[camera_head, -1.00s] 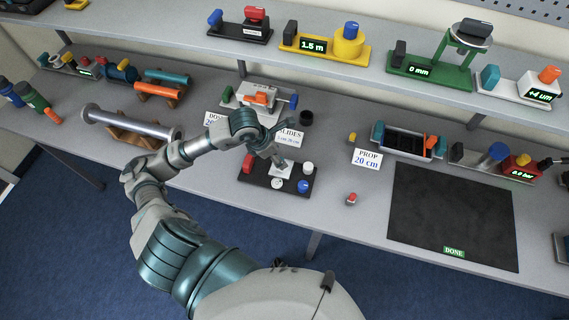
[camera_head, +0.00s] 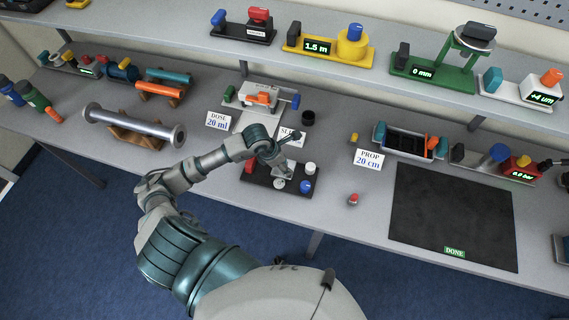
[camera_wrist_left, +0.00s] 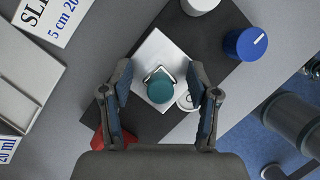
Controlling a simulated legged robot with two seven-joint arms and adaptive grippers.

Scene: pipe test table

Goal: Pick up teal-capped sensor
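The teal-capped sensor (camera_wrist_left: 160,87) shows in the left wrist view as a round teal cap over a metal clip-like part on a white square plate (camera_wrist_left: 161,55). My left gripper (camera_wrist_left: 161,108) is open, its two fingers on either side of the cap with gaps between. In the head view my left gripper (camera_head: 284,160) is over the black board (camera_head: 262,181), and it hides the teal cap. I cannot tell the height between fingertips and cap. My right gripper is not in view.
The board also carries a blue knob (camera_wrist_left: 245,43), a white cap (camera_head: 310,168) and a red part (camera_head: 252,166) close to the fingers. A small red-topped piece (camera_head: 353,199) stands on the table to the right. The dark DONE mat (camera_head: 450,215) is empty.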

